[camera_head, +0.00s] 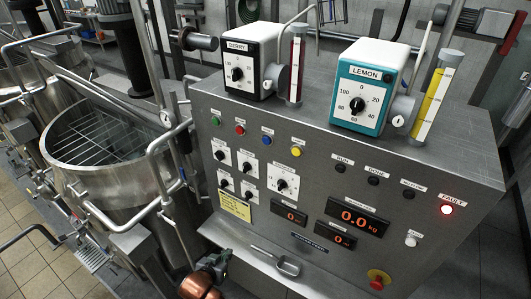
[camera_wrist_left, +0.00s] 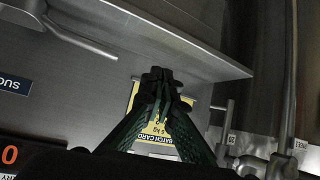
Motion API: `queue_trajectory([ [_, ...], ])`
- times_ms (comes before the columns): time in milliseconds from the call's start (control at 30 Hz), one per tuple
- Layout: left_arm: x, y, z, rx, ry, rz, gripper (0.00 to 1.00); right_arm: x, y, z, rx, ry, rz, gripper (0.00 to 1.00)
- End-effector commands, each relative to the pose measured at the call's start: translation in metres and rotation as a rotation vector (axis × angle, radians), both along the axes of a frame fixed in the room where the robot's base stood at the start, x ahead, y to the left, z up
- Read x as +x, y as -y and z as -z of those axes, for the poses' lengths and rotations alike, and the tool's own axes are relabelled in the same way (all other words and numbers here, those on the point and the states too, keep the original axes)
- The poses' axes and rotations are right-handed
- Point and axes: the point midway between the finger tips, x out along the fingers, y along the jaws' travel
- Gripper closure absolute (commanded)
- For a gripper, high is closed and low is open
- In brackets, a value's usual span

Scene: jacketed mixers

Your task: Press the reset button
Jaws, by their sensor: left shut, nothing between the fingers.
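A small white button (camera_head: 411,241) sits at the lower right of the grey control panel, under a label too small to read surely; it may be the reset button. My left gripper (camera_head: 221,259) is at the panel's lower left, well left of the white button. In the left wrist view my left gripper (camera_wrist_left: 161,76) is shut and empty, in front of the yellow batch card (camera_wrist_left: 150,128). The right gripper is not in view.
A red emergency knob (camera_head: 379,278) on a yellow base is below the white button. A ledge with a metal scoop (camera_head: 276,262) juts out under the panel. The BERRY (camera_head: 240,70) and LEMON (camera_head: 362,90) dosing units stand on top. A steel mixer (camera_head: 100,160) stands left.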

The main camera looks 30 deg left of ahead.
Motion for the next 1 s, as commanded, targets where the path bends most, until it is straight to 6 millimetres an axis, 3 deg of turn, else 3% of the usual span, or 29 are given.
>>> queue_trajectory([
  [33, 0.013, -0.003, -0.036, -0.009, 0.083, -0.009, 1.0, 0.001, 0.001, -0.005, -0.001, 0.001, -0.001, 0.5],
  [300, 0.077, -0.003, -0.202, -0.134, 0.609, 0.007, 1.0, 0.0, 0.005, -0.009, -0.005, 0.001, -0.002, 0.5],
  [433, 0.089, 0.009, -0.287, -0.228, 0.875, 0.089, 1.0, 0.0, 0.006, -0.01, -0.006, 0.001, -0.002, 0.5],
  [600, 0.077, 0.035, -0.38, -0.354, 1.158, 0.262, 1.0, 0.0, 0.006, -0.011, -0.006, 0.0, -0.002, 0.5],
  [700, 0.062, 0.049, -0.417, -0.412, 1.267, 0.362, 1.0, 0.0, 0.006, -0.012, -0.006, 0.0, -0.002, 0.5],
  [800, 0.05, 0.059, -0.439, -0.454, 1.331, 0.439, 1.0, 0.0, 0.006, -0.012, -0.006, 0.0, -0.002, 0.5],
  [1000, 0.041, 0.066, -0.452, -0.481, 1.371, 0.495, 1.0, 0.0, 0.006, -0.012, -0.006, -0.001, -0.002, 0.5],
])
